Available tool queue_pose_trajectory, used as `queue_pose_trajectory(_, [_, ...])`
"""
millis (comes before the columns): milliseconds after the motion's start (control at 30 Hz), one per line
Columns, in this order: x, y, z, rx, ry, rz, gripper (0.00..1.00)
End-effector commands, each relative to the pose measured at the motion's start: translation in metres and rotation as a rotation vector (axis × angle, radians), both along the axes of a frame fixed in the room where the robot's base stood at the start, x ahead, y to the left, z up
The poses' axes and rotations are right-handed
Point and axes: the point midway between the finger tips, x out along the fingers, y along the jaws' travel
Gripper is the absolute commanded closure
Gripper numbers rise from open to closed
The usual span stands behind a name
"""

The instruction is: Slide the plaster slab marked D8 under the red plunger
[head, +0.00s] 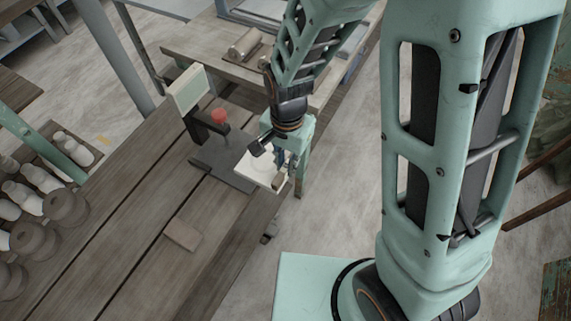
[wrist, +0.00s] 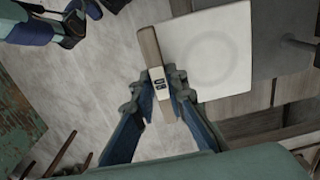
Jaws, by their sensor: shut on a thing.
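A white square plaster slab (head: 257,168) is at the table's right edge, next to the dark plate (head: 222,166) under the red plunger (head: 219,116). The label's characters are too small to read surely. My gripper (wrist: 159,80) is shut on the brown strip, one finger on each side; it also shows in the head view (head: 283,167). I cannot tell whether the slab rests on the plate or is just above it.
A black bracket (head: 197,128) carries the plunger, with a pale panel (head: 188,91) behind it. Several bottles and grey pots (head: 65,208) stand at the left. The table between is clear.

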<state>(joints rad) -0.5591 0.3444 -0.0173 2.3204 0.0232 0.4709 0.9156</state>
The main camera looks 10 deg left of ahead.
Motion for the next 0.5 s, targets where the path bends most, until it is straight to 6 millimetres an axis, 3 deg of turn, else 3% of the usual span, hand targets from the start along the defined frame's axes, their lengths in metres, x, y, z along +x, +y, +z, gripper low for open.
queue_pose_trajectory(500, [0.006, 0.009, -0.016, 0.001, -0.002, 0.003, 1.0])
